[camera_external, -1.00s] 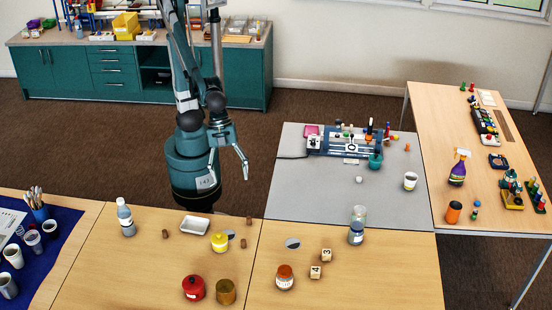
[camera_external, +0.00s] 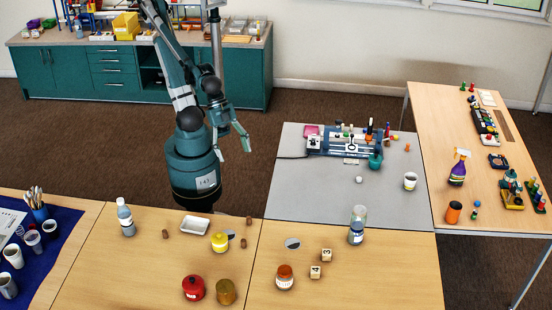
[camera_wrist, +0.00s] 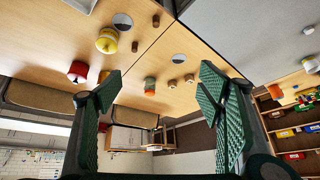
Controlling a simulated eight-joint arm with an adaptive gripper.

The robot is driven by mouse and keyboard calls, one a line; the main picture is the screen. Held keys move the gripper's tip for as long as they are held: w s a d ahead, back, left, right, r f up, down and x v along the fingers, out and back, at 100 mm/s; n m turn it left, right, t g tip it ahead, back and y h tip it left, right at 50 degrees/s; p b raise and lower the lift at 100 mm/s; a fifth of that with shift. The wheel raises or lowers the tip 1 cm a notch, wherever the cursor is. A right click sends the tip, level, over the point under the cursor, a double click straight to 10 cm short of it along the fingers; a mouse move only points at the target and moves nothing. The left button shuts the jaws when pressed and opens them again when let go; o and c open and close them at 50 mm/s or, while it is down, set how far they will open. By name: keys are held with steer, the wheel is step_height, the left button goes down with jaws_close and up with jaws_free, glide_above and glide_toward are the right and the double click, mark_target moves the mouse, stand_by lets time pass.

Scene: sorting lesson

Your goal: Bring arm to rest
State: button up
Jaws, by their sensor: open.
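My gripper (camera_external: 232,143) hangs in the air beside my base in the external view, clear of the tables. Its two fingers are spread apart with nothing between them. In the wrist view the open fingers of my gripper (camera_wrist: 157,100) show green ribbed pads, with the tabletop beyond them.
On the front tables stand a red jar (camera_external: 193,288), a yellow jar (camera_external: 219,242), an orange-brown jar (camera_external: 285,277), a bottle (camera_external: 126,218), a white tray (camera_external: 195,225) and number blocks (camera_external: 326,255). A grey table (camera_external: 300,195) with a blue device (camera_external: 352,145) is right of my gripper.

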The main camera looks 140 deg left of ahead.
steer(key=shift+n+t, duration=0.4)
steer(key=shift+n, duration=0.4)
steer(key=shift+s+a+f, duration=0.3)
steer(key=shift+s+a, duration=0.05)
steer(key=shift+s, duration=0.25)
steer(key=shift+s+a+f, duration=0.3)
steer(key=shift+s+a, duration=0.1)
steer(key=shift+s, duration=0.2)
steer(key=shift+s+a+f, duration=0.3)
steer(key=shift+s+a, duration=0.05)
steer(key=shift+s, duration=0.25)
